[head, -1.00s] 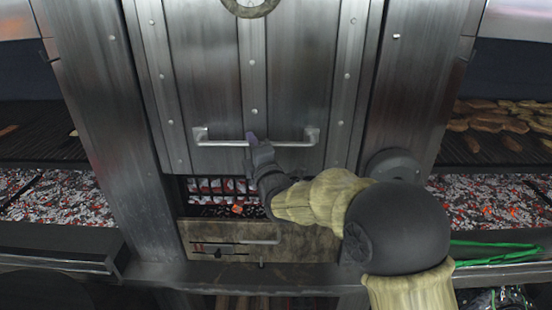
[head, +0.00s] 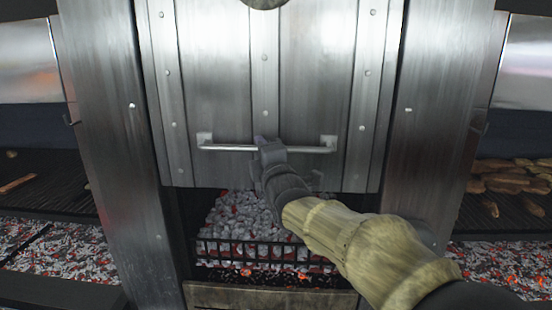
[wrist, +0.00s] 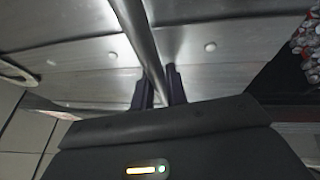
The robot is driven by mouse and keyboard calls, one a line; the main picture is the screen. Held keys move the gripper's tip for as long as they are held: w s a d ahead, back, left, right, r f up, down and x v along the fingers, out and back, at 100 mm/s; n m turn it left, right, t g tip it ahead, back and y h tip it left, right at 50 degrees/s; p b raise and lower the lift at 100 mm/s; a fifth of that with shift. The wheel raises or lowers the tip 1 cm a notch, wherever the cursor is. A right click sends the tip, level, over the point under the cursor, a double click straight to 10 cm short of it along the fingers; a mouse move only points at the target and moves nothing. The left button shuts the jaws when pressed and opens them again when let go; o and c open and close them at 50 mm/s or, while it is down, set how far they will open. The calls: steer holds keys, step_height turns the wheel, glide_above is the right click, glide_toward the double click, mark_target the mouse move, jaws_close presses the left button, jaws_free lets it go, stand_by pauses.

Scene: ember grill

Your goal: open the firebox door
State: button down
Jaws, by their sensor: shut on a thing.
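The firebox door (head: 225,95) is a riveted steel panel in the middle of the head view. A horizontal bar handle (head: 232,148) runs across its lower part. My gripper (head: 262,146) is shut on the handle near its middle. In the wrist view the handle (wrist: 138,35) passes between the two dark fingers of my gripper (wrist: 159,88). The door's lower edge stands above an opening, where glowing coals (head: 240,220) show behind a black grate. My arm hides part of the opening's right side.
Grill beds with embers lie at the left (head: 60,245) and right (head: 500,270). Food pieces (head: 510,178) lie on the right grill rack. Steel posts (head: 112,120) flank the door. A worn panel (head: 260,297) sits below the grate.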

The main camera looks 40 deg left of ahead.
steer(key=shift+d+r, duration=0.1)
steer(key=shift+r, duration=0.5)
steer(key=c, duration=1.4)
jaws_free()
steer(key=shift+f, duration=0.2)
steer(key=shift+f, duration=0.1)
steer(key=b+v, duration=0.7)
steer(key=v, duration=1)
